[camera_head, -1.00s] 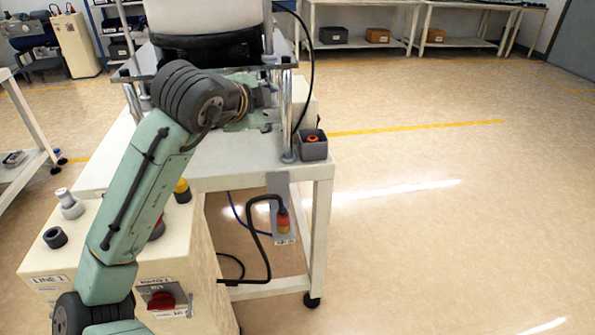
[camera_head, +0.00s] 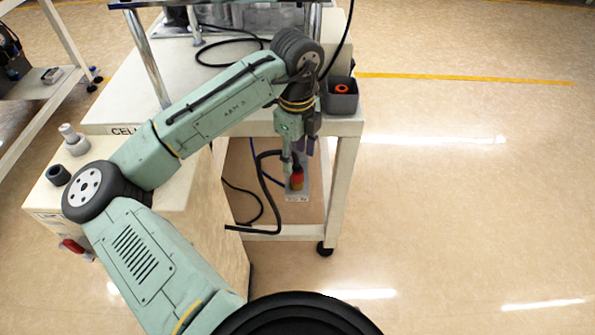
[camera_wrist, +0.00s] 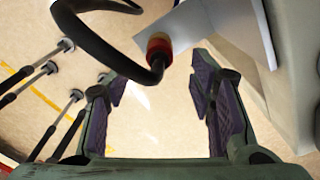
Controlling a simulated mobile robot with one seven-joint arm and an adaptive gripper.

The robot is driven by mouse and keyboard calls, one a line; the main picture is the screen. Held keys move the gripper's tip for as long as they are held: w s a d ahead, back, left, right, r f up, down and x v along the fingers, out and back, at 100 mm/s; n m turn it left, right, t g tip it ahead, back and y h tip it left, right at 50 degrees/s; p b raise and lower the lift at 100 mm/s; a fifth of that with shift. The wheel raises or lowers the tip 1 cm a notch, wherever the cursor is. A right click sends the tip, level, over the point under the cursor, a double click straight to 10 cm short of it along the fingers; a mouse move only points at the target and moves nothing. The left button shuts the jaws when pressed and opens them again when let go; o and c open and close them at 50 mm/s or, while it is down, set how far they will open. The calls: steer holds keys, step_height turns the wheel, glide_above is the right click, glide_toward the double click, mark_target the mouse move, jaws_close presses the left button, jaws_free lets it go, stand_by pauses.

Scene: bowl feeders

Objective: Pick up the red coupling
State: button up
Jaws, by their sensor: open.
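The red coupling (camera_head: 296,182) has a yellow band and sits on a grey bracket (camera_head: 297,197) hanging below the front edge of the white table (camera_head: 345,125). A black hose runs to it. In the wrist view the coupling (camera_wrist: 158,46) shows at top centre, beyond the fingertips, with the hose curving past it on the left. My gripper (camera_head: 299,152) points down in front of the table edge, just above the coupling and partly overlapping it in the head view. In the wrist view my gripper (camera_wrist: 160,88) is open, with nothing between its purple-padded fingers.
The black hose (camera_head: 264,190) loops to the left below the table. A cream cabinet (camera_head: 215,215) stands at left. The floor at right is clear.

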mark_target(297, 166)
steer(key=shift+f+p, duration=0.55)
steer(key=shift+f, duration=2.15)
steer(key=shift+c, duration=0.6)
jaws_close()
